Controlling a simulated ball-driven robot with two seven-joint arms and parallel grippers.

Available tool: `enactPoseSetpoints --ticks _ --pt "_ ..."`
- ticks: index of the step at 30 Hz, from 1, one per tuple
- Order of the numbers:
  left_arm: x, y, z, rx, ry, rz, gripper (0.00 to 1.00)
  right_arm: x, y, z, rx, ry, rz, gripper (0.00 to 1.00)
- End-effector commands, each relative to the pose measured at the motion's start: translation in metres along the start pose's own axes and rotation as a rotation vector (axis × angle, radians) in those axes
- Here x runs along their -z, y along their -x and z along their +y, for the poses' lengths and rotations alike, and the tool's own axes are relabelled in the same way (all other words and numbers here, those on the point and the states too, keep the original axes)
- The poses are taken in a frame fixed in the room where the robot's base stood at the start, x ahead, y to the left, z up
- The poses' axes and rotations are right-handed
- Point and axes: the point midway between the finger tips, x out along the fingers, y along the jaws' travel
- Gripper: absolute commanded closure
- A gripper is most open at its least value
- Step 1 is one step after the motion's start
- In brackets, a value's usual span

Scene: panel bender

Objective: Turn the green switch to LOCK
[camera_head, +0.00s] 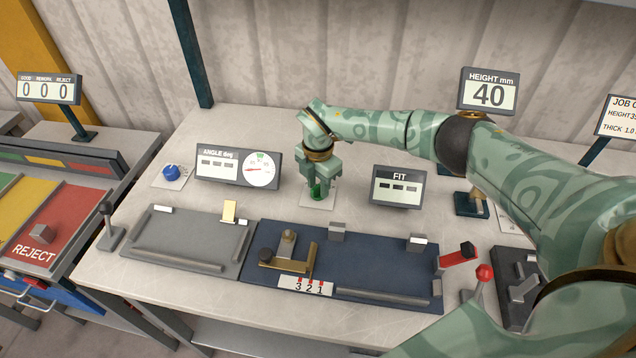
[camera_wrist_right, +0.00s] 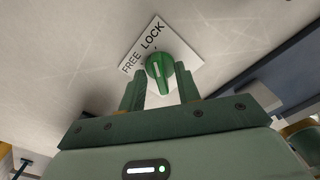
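The green switch (camera_wrist_right: 160,70) shows in the right wrist view as a round knob with a white line, on a white plate (camera_wrist_right: 134,62) lettered FREE and LOCK. FREE is at the plate's left and LOCK to its right. In the head view the green switch (camera_head: 317,190) is partly hidden under my right gripper (camera_head: 319,183), which points down over it. The fingers of my right gripper (camera_wrist_right: 161,84) are apart, one on each side of the knob. I cannot tell whether they touch it. My left gripper is not in view.
A blue knob (camera_head: 171,172) and the ANGLE display (camera_head: 238,167) stand left of the switch, the FIT display (camera_head: 398,187) right. The grey and dark blue fixture plates (camera_head: 360,262) lie in front.

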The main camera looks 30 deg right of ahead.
Motion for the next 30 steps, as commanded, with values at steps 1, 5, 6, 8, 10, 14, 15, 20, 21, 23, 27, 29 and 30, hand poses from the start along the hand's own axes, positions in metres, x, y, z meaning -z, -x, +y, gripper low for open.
enactPoseSetpoints --ticks 1,5,6,8,10,14,15,20,21,23,27,29,30 --pt "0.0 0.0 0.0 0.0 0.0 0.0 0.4 0.0 0.001 0.0 0.0 0.001 0.0 0.67" --pt "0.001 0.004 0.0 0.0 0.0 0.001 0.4 0.0 0.013 0.001 -0.001 0.001 0.0 0.67" --pt "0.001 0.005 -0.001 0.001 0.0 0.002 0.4 0.0 0.02 0.001 -0.003 0.002 0.0 0.67" --pt "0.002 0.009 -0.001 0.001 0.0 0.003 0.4 0.0 0.034 0.0 -0.003 0.001 -0.001 0.67" --pt "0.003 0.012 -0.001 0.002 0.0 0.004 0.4 -0.001 0.053 0.001 -0.005 0.001 -0.001 0.67" --pt "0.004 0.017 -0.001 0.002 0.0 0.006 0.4 -0.001 0.09 0.001 -0.005 0.001 -0.001 0.67" --pt "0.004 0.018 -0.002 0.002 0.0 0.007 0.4 0.0 0.1 0.001 -0.005 0.002 -0.001 0.67" --pt "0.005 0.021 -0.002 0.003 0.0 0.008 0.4 -0.001 0.136 0.001 -0.004 0.0 -0.002 0.67" --pt "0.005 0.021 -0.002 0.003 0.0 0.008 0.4 0.0 0.142 0.001 -0.002 0.0 -0.001 0.67" --pt "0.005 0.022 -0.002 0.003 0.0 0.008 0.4 0.0 0.151 0.001 -0.003 0.0 -0.001 0.67" --pt "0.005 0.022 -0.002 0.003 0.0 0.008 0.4 -0.001 0.161 0.0 0.0 0.0 0.0 0.67" --pt "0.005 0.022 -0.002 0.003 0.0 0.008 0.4 -0.001 0.163 0.0 0.0 0.0 0.0 0.67" --pt "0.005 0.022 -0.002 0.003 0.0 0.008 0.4 -0.001 0.163 0.0 0.0 0.0 0.0 0.67"
